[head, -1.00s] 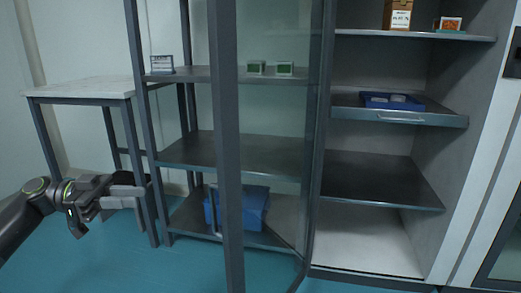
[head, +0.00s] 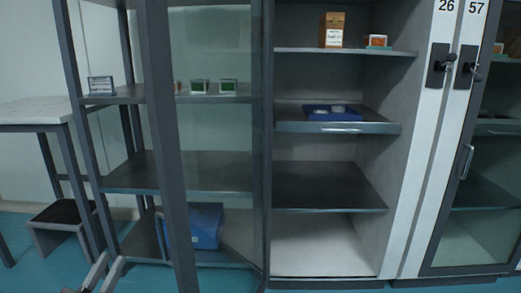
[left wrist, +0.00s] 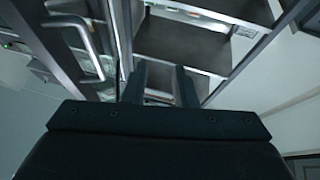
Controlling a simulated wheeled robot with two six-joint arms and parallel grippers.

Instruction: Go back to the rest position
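My left gripper (head: 104,272) shows only in part at the bottom left edge of the head view, low in front of the shelving. In the left wrist view its two dark fingers (left wrist: 160,84) stand apart with nothing between them, so it is open and empty. Shelves and a metal door handle show beyond the fingers there. My right gripper is in neither view.
A glass-doored cabinet (head: 167,150) stands ahead, its door open. A pull-out shelf (head: 365,128) holds a blue tray (head: 318,113). A blue bin (head: 205,228) sits low behind the glass. A white-topped table (head: 35,110) and a stool (head: 60,211) are left.

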